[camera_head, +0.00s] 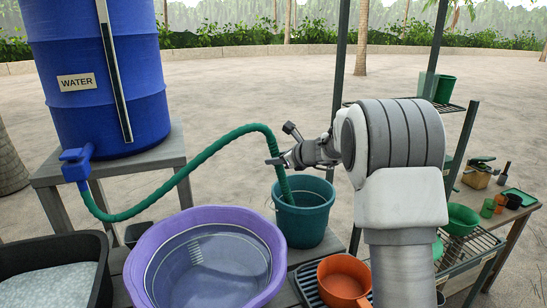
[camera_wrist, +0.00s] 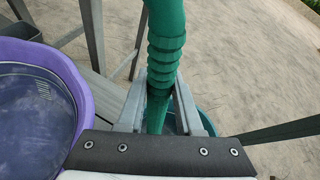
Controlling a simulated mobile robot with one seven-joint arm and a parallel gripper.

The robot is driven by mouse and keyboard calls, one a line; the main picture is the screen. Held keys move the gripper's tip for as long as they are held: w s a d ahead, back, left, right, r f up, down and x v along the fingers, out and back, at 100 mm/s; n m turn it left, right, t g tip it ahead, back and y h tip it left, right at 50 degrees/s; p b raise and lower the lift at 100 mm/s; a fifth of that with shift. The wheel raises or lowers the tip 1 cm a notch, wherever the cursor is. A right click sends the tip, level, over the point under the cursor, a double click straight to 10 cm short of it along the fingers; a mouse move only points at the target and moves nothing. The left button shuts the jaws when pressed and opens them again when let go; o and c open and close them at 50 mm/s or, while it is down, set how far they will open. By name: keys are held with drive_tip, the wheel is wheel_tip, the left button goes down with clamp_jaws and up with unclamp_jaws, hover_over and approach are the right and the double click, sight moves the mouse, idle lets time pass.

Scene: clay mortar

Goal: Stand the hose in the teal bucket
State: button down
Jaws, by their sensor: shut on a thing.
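The green hose (camera_head: 220,143) runs from the tap of the blue water barrel, arches up and bends down at my gripper (camera_head: 276,161). Its lower end drops into the mouth of the teal bucket (camera_head: 304,226); how deep it reaches is hard to tell. In the wrist view my gripper (camera_wrist: 160,106) is shut on the ribbed hose (camera_wrist: 166,50), with a finger on each side. The bucket's rim (camera_wrist: 208,122) shows partly behind the right finger there. The bucket stands upright, right of the purple basin.
The blue water barrel (camera_head: 100,62) stands on a grey stand. The purple basin (camera_head: 262,226) is left of the bucket, with a black tub (camera_head: 97,292) further left. An orange pot (camera_head: 342,279) is in front right. Shelf posts (camera_head: 338,70) rise behind my arm.

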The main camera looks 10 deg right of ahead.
sight(287, 185)
drive_tip(key=shift+w+d+f+b, duration=0.1)
drive_tip(key=shift+d+f+b, duration=0.35)
drive_tip(key=shift+f+b, duration=1.05)
drive_tip(key=shift+d+f+b, duration=0.4)
drive_tip(key=shift+f+b, duration=0.65)
drive_tip(key=shift+f, duration=0.75)
drive_tip(key=shift+w+d+f+b, duration=0.1)
drive_tip(key=shift+d+f+b, duration=0.35)
drive_tip(key=shift+f+b, duration=1.05)
drive_tip(key=shift+f, duration=0.15)
drive_tip(key=c, duration=0.5)
unclamp_jaws()
drive_tip(key=shift+s, duration=0.1)
drive_tip(key=shift+o, duration=0.3)
drive_tip(key=shift+f, duration=0.15)
drive_tip(key=o, duration=0.4)
drive_tip(key=shift+o, duration=0.2)
drive_tip(key=shift+s+d+r, duration=0.15)
drive_tip(key=shift+r, duration=0.1)
drive_tip(key=r+p+v, duration=0.1)
drive_tip(key=p+v, duration=0.1)
drive_tip(key=v, duration=0.7)
drive_tip(key=shift+r+p, duration=0.3)
drive_tip(key=shift+r, duration=0.1)
